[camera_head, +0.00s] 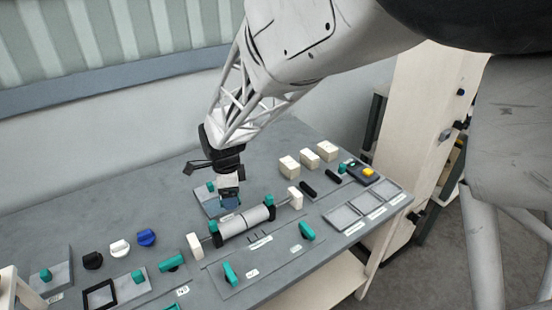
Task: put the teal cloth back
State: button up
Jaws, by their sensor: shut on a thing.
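My gripper (229,192) points down over the middle of the grey bench, just behind a grey roller. It is shut on a small dark teal-blue piece, which looks like the teal cloth (231,203). The cloth shows just below the fingertips; its upper part is hidden by them. I cannot tell whether its lower edge touches the bench or the plate. A grey plate (206,206) with a teal knob (211,187) lies right beside and behind the gripper, partly covered by it.
The grey roller (245,222) lies between white blocks in front of the gripper. Teal handles (230,273) and black, white and blue knobs (146,237) stand around it. Cream blocks (308,159) and shallow grey trays (343,217) are at the right. The bench's back left is clear.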

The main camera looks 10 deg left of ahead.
send_over(257, 191)
notch_tip(257, 191, down, 5)
jog(key=shift+f, duration=0.15)
jog(key=shift+f, duration=3.1)
jog(key=shift+f, duration=0.15)
jog(key=shift+f, duration=1.75)
jog(key=shift+s+d+f, duration=0.1)
jog(key=shift+f, duration=0.3)
